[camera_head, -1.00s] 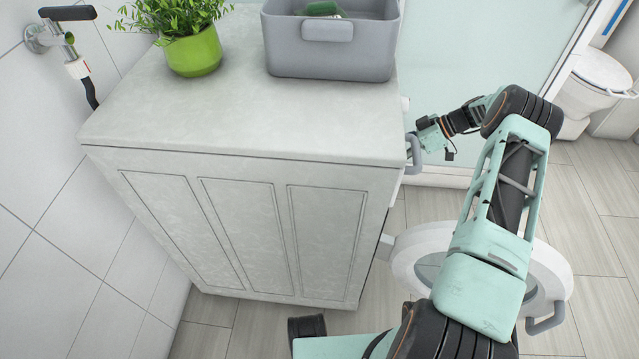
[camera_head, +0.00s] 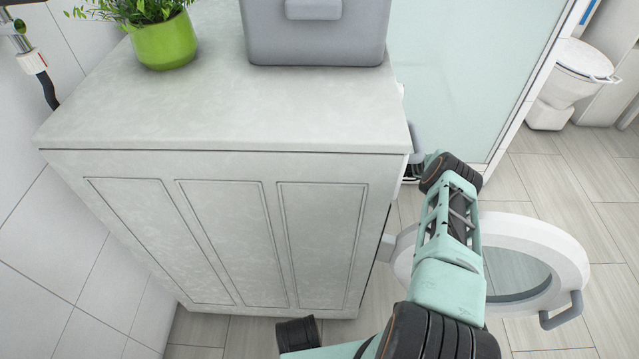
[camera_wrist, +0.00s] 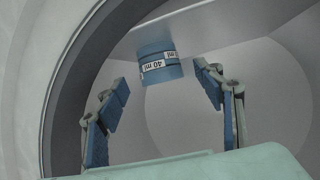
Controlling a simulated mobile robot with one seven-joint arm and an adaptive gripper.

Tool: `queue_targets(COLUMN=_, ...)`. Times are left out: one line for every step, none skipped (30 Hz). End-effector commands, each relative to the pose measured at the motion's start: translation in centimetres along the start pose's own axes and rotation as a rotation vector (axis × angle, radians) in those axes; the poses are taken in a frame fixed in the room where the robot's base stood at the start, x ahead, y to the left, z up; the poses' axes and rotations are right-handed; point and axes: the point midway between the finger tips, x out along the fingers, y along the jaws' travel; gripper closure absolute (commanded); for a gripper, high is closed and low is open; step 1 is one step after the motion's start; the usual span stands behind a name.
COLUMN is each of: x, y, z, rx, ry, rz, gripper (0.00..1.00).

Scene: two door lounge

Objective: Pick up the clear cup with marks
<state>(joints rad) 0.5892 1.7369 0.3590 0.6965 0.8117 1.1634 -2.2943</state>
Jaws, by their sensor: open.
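The cup with marks (camera_wrist: 160,68) shows in the wrist view, inside a round grey drum. It looks bluish, with a white band reading "40 ml". It lies ahead of my gripper (camera_wrist: 163,80), between the two fingertips in the picture. My gripper is open, its blue-padded fingers spread to either side of the cup; I cannot see either finger touching it. In the head view the cup is not visible, and my gripper is hidden behind the right edge of the grey cabinet (camera_head: 220,200).
A round white door (camera_head: 535,245) with a glass centre stands open right of the cabinet, close to my arm. A dark drum rim (camera_wrist: 65,85) curves around my gripper's left side. A grey bin (camera_head: 315,45) and a green plant pot (camera_head: 163,42) stand on the cabinet top.

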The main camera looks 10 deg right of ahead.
Motion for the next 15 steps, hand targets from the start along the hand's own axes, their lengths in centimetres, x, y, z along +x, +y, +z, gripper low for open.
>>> queue_targets(x=0.4, y=0.0, z=0.1, rx=-0.001, ry=-0.001, rz=0.000, gripper=0.38)
queue_targets(x=0.6, y=0.0, z=0.1, rx=0.000, ry=-0.001, rz=0.000, gripper=0.38)
queue_targets(x=0.8, y=0.0, z=0.1, rx=0.000, ry=-0.001, rz=0.000, gripper=0.38)
queue_targets(x=1.1, y=0.0, z=0.1, rx=0.000, ry=-0.001, rz=0.000, gripper=0.38)
queue_targets(x=1.4, y=0.0, z=0.1, rx=0.000, ry=-0.001, rz=-0.001, gripper=0.38)
queue_targets(x=2.0, y=0.0, z=0.1, rx=0.001, ry=0.000, rz=-0.001, gripper=0.38)
queue_targets(x=2.5, y=-0.1, z=0.1, rx=0.000, ry=0.000, rz=-0.002, gripper=0.38)
queue_targets(x=3.0, y=-0.1, z=0.1, rx=0.000, ry=0.000, rz=-0.003, gripper=0.38)
queue_targets(x=3.6, y=-0.1, z=0.2, rx=0.001, ry=0.000, rz=-0.003, gripper=0.38)
queue_targets(x=4.1, y=-0.1, z=0.2, rx=0.000, ry=-0.001, rz=-0.003, gripper=0.38)
queue_targets(x=4.6, y=-0.1, z=0.2, rx=0.000, ry=-0.001, rz=-0.003, gripper=0.38)
queue_targets(x=5.1, y=0.0, z=0.2, rx=0.000, ry=-0.001, rz=-0.001, gripper=0.38)
queue_targets(x=5.4, y=0.0, z=0.2, rx=0.000, ry=-0.001, rz=-0.001, gripper=0.38)
queue_targets(x=5.6, y=0.0, z=0.1, rx=0.000, ry=-0.001, rz=0.000, gripper=0.38)
queue_targets(x=5.7, y=0.0, z=0.1, rx=0.000, ry=-0.001, rz=0.000, gripper=0.38)
